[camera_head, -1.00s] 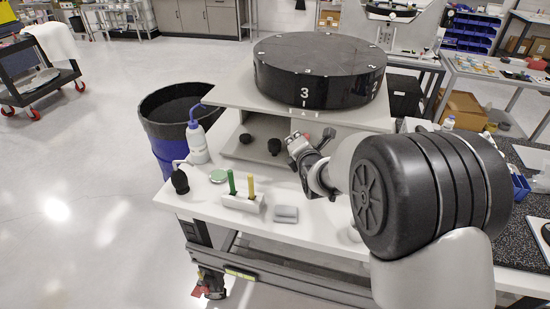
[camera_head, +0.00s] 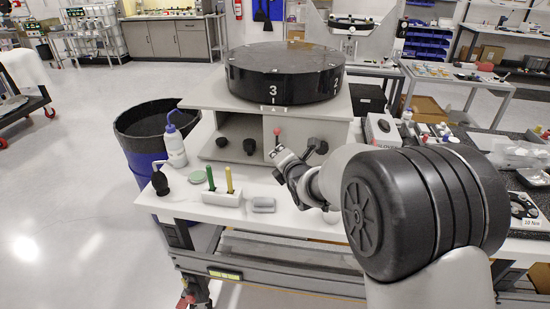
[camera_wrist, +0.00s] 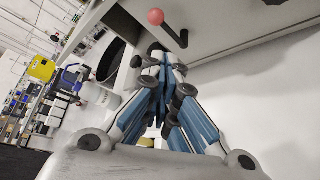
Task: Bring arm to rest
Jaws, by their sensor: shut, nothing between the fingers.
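My gripper (camera_head: 279,155) is at the front of the white bench (camera_head: 300,222), just in front of the grey stand. In the wrist view my gripper (camera_wrist: 166,62) has its blue-sided fingers drawn together at the tips, with nothing between them. My arm reaches in from the lower right, folded at a large dark joint. A red ball knob (camera_head: 277,131) on the stand is just beyond the fingertips; this knob also shows in the wrist view (camera_wrist: 156,16), on a black lever. I cannot tell the exact gap between them.
A black round turntable (camera_head: 285,72) marked 3 tops the stand (camera_head: 207,94). A wash bottle (camera_head: 174,146), a black bulb (camera_head: 160,182) and a white holder (camera_head: 222,198) with green and yellow handles stand left. A blue-black bin (camera_head: 140,150) is beyond. Floor at left is clear.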

